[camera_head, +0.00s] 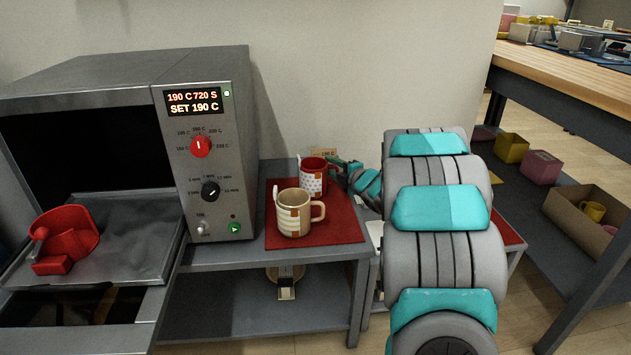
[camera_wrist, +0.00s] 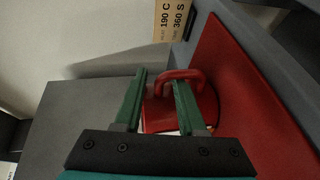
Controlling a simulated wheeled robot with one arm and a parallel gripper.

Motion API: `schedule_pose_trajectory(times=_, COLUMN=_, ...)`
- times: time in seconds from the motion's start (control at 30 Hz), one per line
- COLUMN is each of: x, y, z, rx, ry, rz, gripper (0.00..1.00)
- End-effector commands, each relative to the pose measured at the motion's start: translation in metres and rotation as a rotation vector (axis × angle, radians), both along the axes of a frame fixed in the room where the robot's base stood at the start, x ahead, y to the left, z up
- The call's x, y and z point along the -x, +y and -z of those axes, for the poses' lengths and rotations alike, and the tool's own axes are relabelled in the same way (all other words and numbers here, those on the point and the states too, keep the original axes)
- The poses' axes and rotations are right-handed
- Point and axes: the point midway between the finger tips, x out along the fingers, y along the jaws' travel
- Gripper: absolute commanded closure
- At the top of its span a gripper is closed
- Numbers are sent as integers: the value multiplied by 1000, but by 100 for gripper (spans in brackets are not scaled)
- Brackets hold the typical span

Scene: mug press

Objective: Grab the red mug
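The red mug (camera_head: 313,178) stands upright on a red mat (camera_head: 345,228), with a pale spotted wrap around its side and its handle hidden by my gripper in the head view. My gripper (camera_head: 338,168) reaches it from the right. In the wrist view, the green fingers of my gripper (camera_wrist: 160,78) are apart, and the red mug (camera_wrist: 158,118) lies between and beyond them. Its handle arches by the right fingertip, with one side of it between the fingers. I cannot tell whether either finger touches it.
A cream and brown mug (camera_head: 294,214) stands close in front of the red mug. A grey press oven (camera_head: 205,140) is on the left, with a red holder (camera_head: 65,240) on its open tray. A label card (camera_wrist: 173,20) stands behind the mat, by the wall.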

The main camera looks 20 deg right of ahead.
Motion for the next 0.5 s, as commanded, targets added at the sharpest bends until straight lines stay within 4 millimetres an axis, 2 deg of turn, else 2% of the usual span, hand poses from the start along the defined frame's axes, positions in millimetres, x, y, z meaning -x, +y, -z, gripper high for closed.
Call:
schedule_pose_trajectory(times=0.03, x=0, y=0, z=0, rx=0, ry=0, rz=0, gripper=67)
schedule_pose_trajectory(times=0.33, x=0, y=0, z=0, rx=-1, ry=1, rz=0, gripper=100)
schedule_pose_trajectory(times=0.5, x=0, y=0, z=0, rx=-1, ry=1, rz=0, gripper=100)
